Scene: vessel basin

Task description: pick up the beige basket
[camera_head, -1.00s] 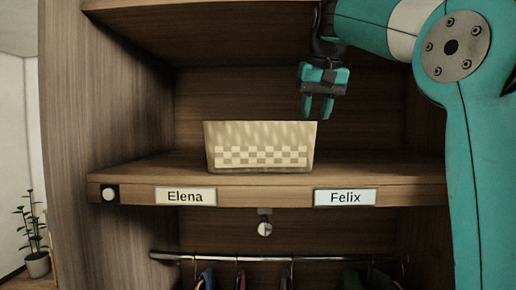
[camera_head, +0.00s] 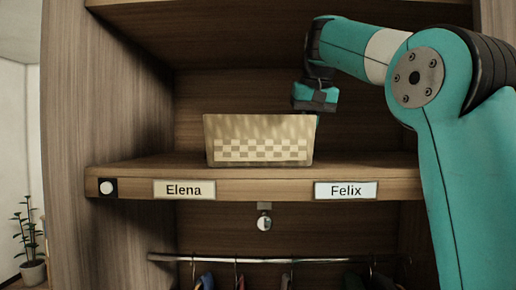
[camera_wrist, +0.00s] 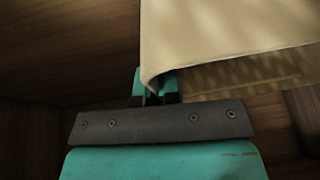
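The beige basket (camera_head: 258,140), with a pale checkered band, stands upright on the wooden shelf (camera_head: 330,188). My gripper (camera_head: 314,112) points down at the basket's right end. One teal finger shows just outside the right wall; the other is hidden from the head view. In the wrist view the basket (camera_wrist: 225,25) fills the upper right, and its wall edge comes down at the teal fingertips (camera_wrist: 154,85). The fingers appear to be on either side of this wall. I cannot tell whether they press on it.
The shelf front carries an "Elena" label (camera_head: 184,190) at left and a "Felix" label (camera_head: 346,190) at right. Cabinet walls close both sides. A clothes rail (camera_head: 270,259) with hangers is below. Bare shelf lies left of the basket.

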